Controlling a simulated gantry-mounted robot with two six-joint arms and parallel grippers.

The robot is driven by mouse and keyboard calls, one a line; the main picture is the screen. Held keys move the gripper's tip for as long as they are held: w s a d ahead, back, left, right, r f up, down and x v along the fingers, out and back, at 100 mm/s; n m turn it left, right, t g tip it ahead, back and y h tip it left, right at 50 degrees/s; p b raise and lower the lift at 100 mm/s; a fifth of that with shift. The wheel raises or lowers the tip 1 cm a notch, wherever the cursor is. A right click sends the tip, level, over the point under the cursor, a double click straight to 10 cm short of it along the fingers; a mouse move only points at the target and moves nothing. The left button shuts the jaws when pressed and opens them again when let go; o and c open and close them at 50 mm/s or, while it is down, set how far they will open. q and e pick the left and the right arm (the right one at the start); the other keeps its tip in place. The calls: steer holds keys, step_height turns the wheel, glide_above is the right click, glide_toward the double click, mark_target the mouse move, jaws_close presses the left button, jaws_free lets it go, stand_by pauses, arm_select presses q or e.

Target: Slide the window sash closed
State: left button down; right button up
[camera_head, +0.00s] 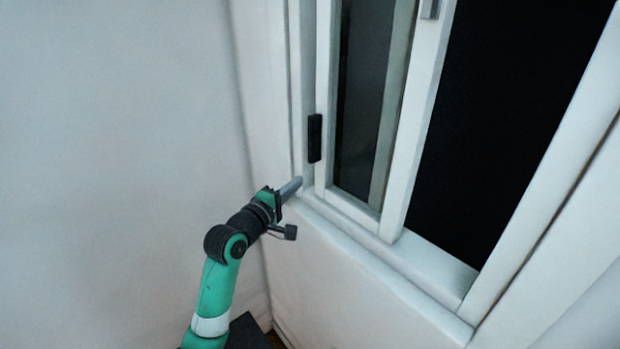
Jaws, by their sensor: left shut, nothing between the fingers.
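The white window sash (427,110) stands at the left part of the window frame (540,195). The dark opening (500,120) to its right is uncovered. A black handle (315,138) is on the left stile of the sash. My left gripper (297,183) is shut and empty. Its tip is at the lower left corner of the window, just below and left of the black handle. I cannot tell whether the tip touches the sash or the frame. My right gripper is not in view.
A white sill (390,275) runs along the bottom of the window, sloping down to the right in the picture. A plain pale wall (120,130) fills the left side. A small grey latch (430,9) is at the top of the sash's right stile.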

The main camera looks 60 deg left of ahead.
arm_select(q)
steer(key=p+x, duration=0.1)
steer(key=x, duration=0.6)
steer(key=shift+w+a, duration=0.1)
steer(key=shift+w, duration=0.05)
steer(key=shift+f, duration=0.1)
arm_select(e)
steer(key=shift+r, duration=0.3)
